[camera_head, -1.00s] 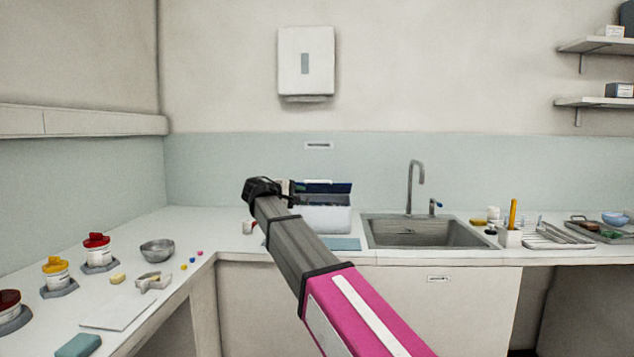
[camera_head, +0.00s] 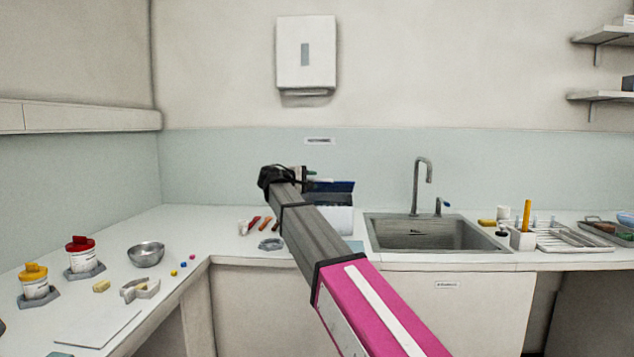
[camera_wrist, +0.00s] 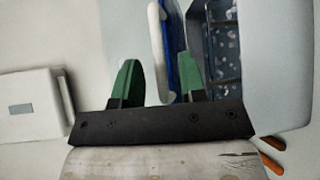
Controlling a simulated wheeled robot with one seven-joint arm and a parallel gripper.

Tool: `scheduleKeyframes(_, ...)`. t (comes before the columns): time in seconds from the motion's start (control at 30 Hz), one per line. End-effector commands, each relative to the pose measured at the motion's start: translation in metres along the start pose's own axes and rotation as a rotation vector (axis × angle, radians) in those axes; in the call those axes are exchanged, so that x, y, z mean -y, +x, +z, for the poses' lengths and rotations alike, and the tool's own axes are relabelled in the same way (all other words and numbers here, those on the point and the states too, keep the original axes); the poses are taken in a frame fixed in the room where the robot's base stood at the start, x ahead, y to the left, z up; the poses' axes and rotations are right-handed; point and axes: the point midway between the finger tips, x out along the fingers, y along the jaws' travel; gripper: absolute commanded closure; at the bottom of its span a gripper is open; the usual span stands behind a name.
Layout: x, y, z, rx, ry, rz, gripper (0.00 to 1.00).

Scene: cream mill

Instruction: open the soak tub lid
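The soak tub (camera_head: 340,220) is a white box on the back counter, left of the sink, partly hidden behind my arm. Its dark blue lid (camera_head: 335,186) stands raised at the back, and the inside shows below it. In the wrist view the tub (camera_wrist: 285,60) is at the right with its grey, speckled inside showing; the blue lid (camera_wrist: 172,45) and a white bar-shaped handle (camera_wrist: 155,40) are beside it. My gripper (camera_wrist: 157,62) has its green fingers apart, with the handle and lid edge in the gap. Contact cannot be told. My gripper (camera_head: 302,176) is also at the tub's left in the head view.
The sink (camera_head: 430,233) and tap (camera_head: 420,180) are right of the tub. Small tools and a grey ring (camera_head: 271,244) lie left of it. A metal bowl (camera_head: 146,254) and lidded jars stand on the left counter. A dispenser (camera_head: 306,55) hangs above.

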Motion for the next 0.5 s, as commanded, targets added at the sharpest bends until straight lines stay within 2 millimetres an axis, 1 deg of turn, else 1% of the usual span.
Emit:
scheduleKeyframes(0.03, 0.0, 0.008, 0.0, 0.002, 0.0, 0.0, 0.62)
scheduleKeyframes(0.1, 0.0, 0.017, 0.0, 0.001, 0.0, 0.0, 0.62)
scheduleKeyframes(0.2, 0.0, 0.024, 0.0, 0.0, 0.0, 0.0, 0.62)
scheduleKeyframes(0.33, 0.0, 0.029, 0.0, 0.0, 0.0, 0.0, 0.62)
scheduleKeyframes(0.5, 0.0, 0.029, 0.0, 0.0, 0.0, 0.0, 0.62)
